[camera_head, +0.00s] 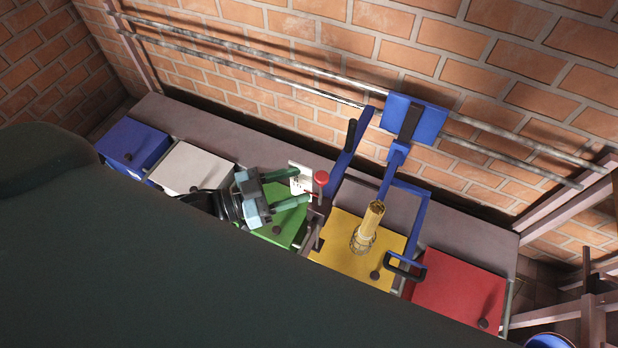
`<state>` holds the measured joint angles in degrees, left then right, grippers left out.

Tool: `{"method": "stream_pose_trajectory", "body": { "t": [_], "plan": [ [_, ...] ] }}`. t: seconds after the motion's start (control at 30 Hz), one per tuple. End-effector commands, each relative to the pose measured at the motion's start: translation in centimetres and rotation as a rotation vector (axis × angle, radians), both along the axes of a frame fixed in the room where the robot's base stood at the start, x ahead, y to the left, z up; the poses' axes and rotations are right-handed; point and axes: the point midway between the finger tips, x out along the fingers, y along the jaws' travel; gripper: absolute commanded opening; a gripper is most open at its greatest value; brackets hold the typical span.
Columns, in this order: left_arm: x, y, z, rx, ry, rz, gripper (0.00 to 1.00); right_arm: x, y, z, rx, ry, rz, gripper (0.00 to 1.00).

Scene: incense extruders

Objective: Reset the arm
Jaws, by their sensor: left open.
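My left gripper (302,186) is near the middle of the camera_head view. Its two green-tipped fingers are apart, with nothing seen between them, and point right. It is above the green panel (284,236), partly hiding it. A small red knob (321,177) on a stem is just right of the fingertips; I cannot tell whether they touch it. A white card with red marks (299,168) shows behind the upper finger. A large dark shape, probably my own arm, covers the lower left. My right gripper is not in view.
A blue-framed extruder (422,215) with a brass cylinder (371,221) stands over the yellow panel (340,235). A blue panel (131,142), a white panel (192,166) and a red panel (455,289) share the bench. Pipes and a brick wall run behind it.

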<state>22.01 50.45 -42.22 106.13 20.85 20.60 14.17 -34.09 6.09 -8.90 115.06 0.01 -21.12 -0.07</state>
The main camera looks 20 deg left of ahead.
Motion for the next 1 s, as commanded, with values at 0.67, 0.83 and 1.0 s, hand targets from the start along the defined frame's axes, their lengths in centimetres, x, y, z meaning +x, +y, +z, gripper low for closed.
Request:
{"method": "stream_pose_trajectory", "body": {
  "t": [0.67, 0.83, 1.0],
  "plan": [
    [-0.8, 0.9, 0.1, 0.001, -0.001, 0.0, 0.49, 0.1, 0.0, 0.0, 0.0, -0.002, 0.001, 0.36],
    [-1.5, 0.1, -0.3, 0.0, 0.019, 0.018, 0.49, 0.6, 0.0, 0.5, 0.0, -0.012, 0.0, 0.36],
    [-4.1, -1.9, -1.9, 0.021, 0.102, 0.104, 0.49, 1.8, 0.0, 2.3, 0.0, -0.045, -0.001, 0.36]
  ]
}}
